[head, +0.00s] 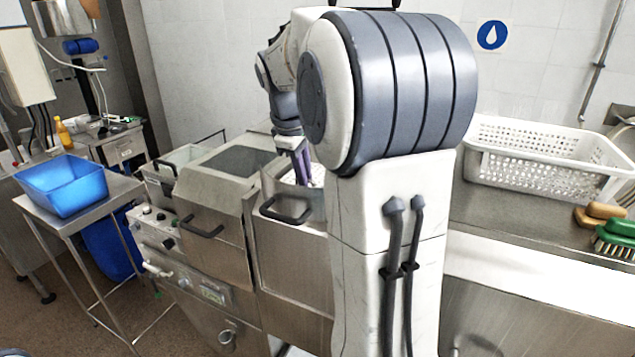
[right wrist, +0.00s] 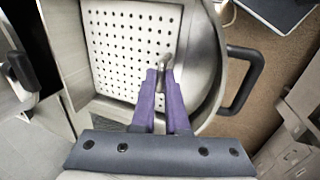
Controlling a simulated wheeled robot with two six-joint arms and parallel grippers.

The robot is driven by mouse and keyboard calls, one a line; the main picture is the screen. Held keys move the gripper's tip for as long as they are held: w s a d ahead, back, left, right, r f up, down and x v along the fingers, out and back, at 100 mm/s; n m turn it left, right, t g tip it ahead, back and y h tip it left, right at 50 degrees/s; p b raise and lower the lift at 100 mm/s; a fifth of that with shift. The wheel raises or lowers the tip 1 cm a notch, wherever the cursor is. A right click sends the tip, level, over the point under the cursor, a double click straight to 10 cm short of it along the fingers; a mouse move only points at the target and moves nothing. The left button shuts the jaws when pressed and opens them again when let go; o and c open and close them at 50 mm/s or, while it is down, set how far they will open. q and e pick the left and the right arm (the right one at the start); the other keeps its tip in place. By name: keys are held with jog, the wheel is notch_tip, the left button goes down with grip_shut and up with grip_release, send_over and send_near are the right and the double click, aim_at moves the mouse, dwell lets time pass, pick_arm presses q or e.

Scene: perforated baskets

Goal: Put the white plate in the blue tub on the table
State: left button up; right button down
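The blue tub (head: 62,184) stands on a small steel table (head: 130,186) at the left in the head view and looks empty. My right gripper (head: 304,180) reaches down into an open steel basin (head: 283,196). In the right wrist view its purple fingertips (right wrist: 160,76) are close together at a curved metal hook or handle (right wrist: 166,62), above a white perforated surface (right wrist: 125,48). I cannot tell whether they grip it. My left gripper is not in view.
A white perforated basket (head: 545,165) stands on the steel counter at the right, with a green brush (head: 615,238) in front. Steel units with black handles (head: 203,228) stand between the basin and the small table. My right arm hides the middle.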

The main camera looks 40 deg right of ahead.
jog(key=shift+r, duration=0.1)
dwell(0.3)
jog(key=shift+r+p, duration=3.9)
jog(key=shift+r, duration=0.3)
